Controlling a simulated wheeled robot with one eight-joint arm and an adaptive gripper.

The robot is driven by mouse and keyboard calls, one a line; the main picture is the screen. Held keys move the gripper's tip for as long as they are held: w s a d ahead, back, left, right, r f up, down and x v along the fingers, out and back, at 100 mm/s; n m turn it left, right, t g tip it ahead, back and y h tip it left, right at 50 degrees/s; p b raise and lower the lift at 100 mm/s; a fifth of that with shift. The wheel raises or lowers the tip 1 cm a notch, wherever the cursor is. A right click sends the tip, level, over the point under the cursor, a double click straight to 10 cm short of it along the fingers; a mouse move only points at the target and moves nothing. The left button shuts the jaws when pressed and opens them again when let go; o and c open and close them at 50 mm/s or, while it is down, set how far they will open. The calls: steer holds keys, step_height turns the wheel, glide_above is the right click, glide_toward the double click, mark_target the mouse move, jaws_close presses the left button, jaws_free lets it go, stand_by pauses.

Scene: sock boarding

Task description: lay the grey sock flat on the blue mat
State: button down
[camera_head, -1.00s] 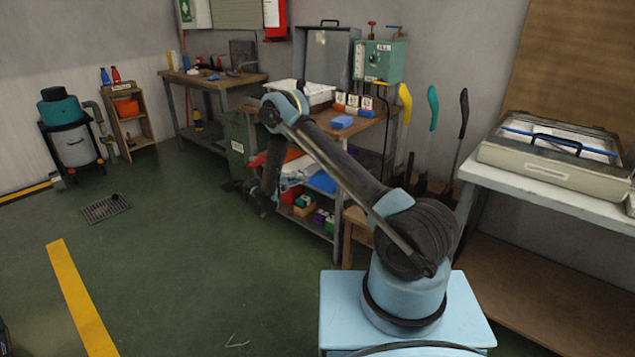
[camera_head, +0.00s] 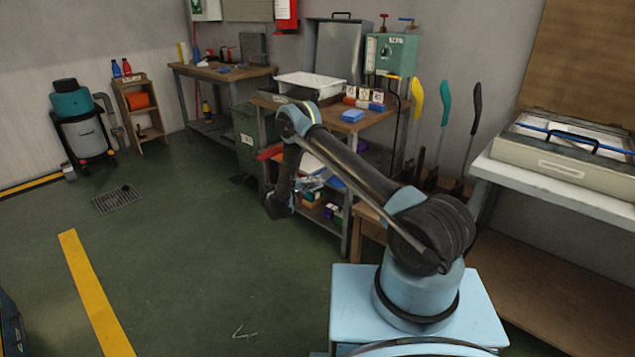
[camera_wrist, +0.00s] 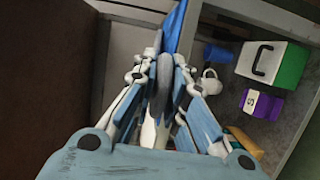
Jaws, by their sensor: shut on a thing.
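My gripper (camera_wrist: 163,62) has its fingers close together around a narrow grey thing (camera_wrist: 165,78), which looks like part of the grey sock. Most of it is hidden between the fingers. A flat blue strip (camera_wrist: 177,22) shows just past the fingertips in the wrist view; it may be the blue mat, but I cannot tell. The sock cannot be made out there.
A green-and-white box (camera_wrist: 272,62) and a purple box (camera_wrist: 262,103) stand right of my gripper. The workbench (camera_head: 335,122) holds a white tray (camera_head: 310,84) and a blue block (camera_head: 352,116). A side table (camera_head: 560,192) bears a case (camera_head: 560,160).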

steer(key=shift+f, duration=0.1)
steer(key=c, duration=1.5)
jaws_free()
steer(key=shift+c, duration=0.2)
steer(key=shift+o, duration=0.5)
steer(key=shift+o, duration=1.2)
steer(key=shift+f, duration=0.6)
steer(key=v, duration=0.8)
